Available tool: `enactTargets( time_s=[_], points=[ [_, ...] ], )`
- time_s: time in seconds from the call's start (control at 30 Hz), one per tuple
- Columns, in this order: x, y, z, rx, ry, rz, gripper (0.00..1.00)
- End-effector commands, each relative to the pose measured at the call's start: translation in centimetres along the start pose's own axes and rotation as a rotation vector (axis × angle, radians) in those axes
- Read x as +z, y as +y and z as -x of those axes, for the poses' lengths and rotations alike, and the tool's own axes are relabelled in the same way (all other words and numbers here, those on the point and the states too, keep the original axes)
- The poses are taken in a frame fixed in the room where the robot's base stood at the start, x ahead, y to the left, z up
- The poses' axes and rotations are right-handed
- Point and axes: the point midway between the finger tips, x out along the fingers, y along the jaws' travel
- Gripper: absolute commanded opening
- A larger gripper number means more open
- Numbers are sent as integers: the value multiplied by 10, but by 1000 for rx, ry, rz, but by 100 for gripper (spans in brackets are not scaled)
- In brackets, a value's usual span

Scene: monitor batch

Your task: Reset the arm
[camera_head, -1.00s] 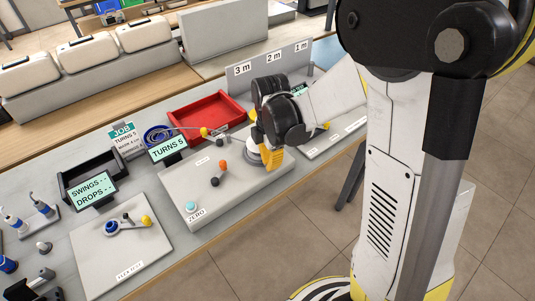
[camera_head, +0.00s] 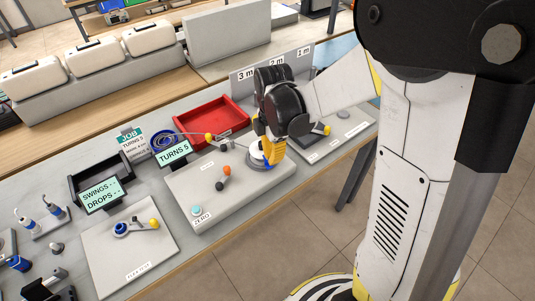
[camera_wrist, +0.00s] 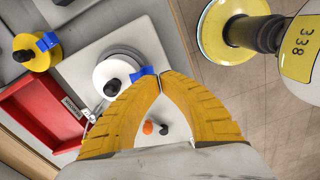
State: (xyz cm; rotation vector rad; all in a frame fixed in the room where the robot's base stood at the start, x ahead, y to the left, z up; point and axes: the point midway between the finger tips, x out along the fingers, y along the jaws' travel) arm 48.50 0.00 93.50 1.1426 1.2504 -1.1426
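My gripper (camera_head: 270,163) hangs over the large grey panel (camera_head: 208,215) on the bench, pointing down, with yellow fingers. In the wrist view the fingertips (camera_wrist: 160,78) come together, with nothing visible between them. A white round dial (camera_wrist: 116,70) with a dark knob (camera_wrist: 112,88) is just left of the tips. A blue tab (camera_wrist: 143,71) at its edge lies close to the left fingertip; I cannot tell if they touch. In the head view my gripper partly hides the dial (camera_head: 255,160).
An orange-ended lever (camera_head: 224,176) and a ZERO button (camera_head: 196,210) are on the same panel. A red tray (camera_head: 212,139) is behind, and an upright board marked 3 m to 1 m (camera_head: 300,56) stands beyond. Another panel (camera_head: 120,275) and a black bin (camera_head: 75,190) are left.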

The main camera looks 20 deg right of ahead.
Motion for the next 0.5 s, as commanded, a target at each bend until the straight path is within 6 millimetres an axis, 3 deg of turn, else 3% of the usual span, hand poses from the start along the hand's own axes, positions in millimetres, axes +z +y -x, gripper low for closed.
enactTargets(
  time_s=[0.27, 0.37, 0.5],
  points=[
    [0, -1, 3, 7, -1, -16, 0],
    [-1, -6, 18, 38, -2, -99, 0],
    [-2, -24, 56, 135, 12, -355, 0]
  ],
)
